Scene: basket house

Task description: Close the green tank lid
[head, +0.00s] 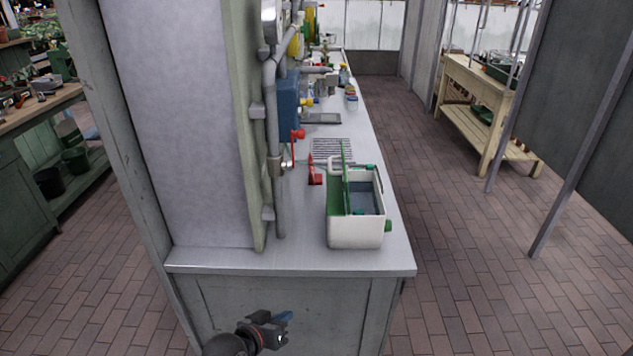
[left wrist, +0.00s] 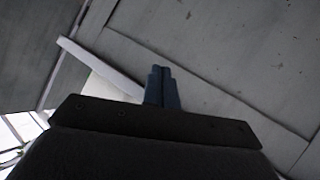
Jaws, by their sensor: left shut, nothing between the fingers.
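A white tank (head: 355,232) stands near the front end of the long counter in the head view. Its green lid (head: 347,190) is raised, standing up along the tank's left part, and the grey inside shows to the right of it. My left gripper (head: 287,318) is low in front of the counter's end panel, below the counter top and well apart from the tank. Its blue fingers (left wrist: 162,88) are together and empty in the left wrist view, facing a grey panel. The tank is not seen in the left wrist view. My right gripper is not in view.
The grey counter (head: 290,262) has a front edge between my left gripper and the tank. Pipes (head: 277,200) and a wall end stand left of the tank. A red object (head: 315,172) and a slotted grate (head: 330,150) lie behind it.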

